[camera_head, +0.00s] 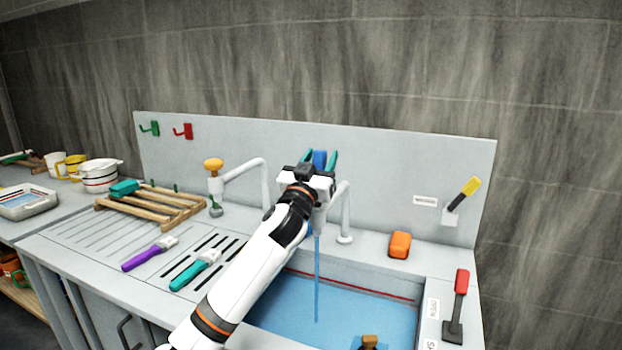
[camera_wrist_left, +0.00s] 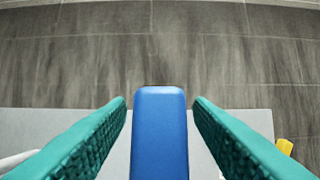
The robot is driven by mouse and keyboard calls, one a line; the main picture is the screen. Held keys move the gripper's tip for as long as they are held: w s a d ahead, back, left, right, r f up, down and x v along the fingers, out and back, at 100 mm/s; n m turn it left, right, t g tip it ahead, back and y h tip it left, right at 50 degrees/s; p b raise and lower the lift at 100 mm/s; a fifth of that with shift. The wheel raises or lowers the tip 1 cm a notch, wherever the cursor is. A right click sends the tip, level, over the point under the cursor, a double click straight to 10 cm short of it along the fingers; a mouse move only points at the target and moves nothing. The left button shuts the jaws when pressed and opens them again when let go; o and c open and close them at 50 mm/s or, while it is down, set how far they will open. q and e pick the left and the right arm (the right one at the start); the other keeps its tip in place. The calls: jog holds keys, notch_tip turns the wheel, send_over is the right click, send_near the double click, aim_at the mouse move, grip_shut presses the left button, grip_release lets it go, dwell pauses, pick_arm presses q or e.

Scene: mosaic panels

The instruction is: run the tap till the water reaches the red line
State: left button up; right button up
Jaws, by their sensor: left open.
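My left gripper (camera_head: 320,153) is at the tap over the basin, its fingers open. The tap's blue handle (camera_head: 320,160) stands between them; in the left wrist view the blue handle (camera_wrist_left: 160,135) is upright with a gap to each teal finger. The tap's white spout (camera_head: 346,212) shows partly behind my arm. A thin water stream (camera_head: 317,275) falls into the basin. Blue water (camera_head: 345,308) covers the basin floor. The red line (camera_head: 350,284) runs along the basin's back wall, above the water's far edge. My left arm hides the basin's left side.
A second tap with a yellow knob (camera_head: 213,164) stands at left. Purple (camera_head: 140,259) and teal (camera_head: 190,274) brushes lie on the drainer beside a wooden rack (camera_head: 165,208).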

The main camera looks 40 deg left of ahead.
pick_arm(q)
jog(key=b+v, duration=0.2)
jog(key=v, duration=0.8)
jog(key=shift+s, duration=0.25)
dwell(6.8)
